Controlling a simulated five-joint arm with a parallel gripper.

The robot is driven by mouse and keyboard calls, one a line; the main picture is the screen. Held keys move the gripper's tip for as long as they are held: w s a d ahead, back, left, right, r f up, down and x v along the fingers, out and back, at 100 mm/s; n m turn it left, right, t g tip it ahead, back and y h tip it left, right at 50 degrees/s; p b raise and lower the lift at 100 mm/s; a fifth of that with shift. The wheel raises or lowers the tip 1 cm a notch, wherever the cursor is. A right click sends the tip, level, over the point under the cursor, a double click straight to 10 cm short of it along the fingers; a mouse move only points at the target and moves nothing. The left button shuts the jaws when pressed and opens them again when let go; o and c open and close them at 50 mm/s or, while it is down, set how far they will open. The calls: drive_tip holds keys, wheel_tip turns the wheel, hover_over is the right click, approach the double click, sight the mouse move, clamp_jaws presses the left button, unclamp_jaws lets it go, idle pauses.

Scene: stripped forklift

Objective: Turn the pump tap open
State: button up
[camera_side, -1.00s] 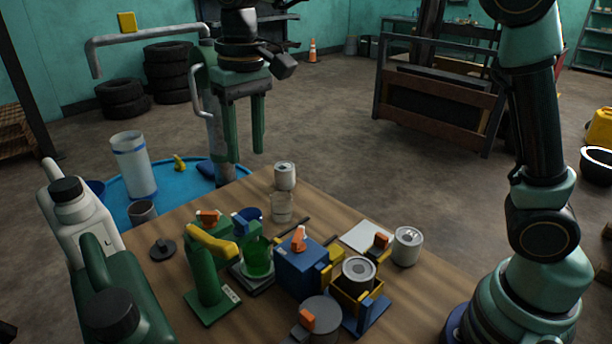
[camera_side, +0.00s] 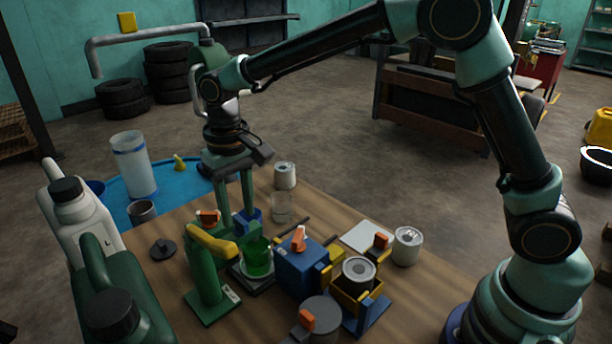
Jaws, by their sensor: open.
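A green pump-like stand (camera_side: 207,275) with a yellow lever (camera_side: 212,243) stands on the wooden table, beside a cup of green liquid (camera_side: 258,258). An orange tap-like piece (camera_side: 209,216) shows just behind the lever. Other orange handles sit on the blue box (camera_side: 298,268) and nearby devices; I cannot tell for certain which is the pump tap. My gripper (camera_side: 237,213) points down with its green fingers apart and empty. It is behind the yellow lever, near the orange piece and a blue cup (camera_side: 251,216). Contact cannot be made out, and the fingertips are partly hidden.
A glass jar (camera_side: 282,208) and a white can (camera_side: 285,175) stand right of my gripper. A yellow-framed can holder (camera_side: 358,290) and another can (camera_side: 407,246) are further right. A white jug (camera_side: 80,222) and green jug (camera_side: 125,290) crowd the left.

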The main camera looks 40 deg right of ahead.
drive_tip(key=shift+f, duration=0.6)
clamp_jaws()
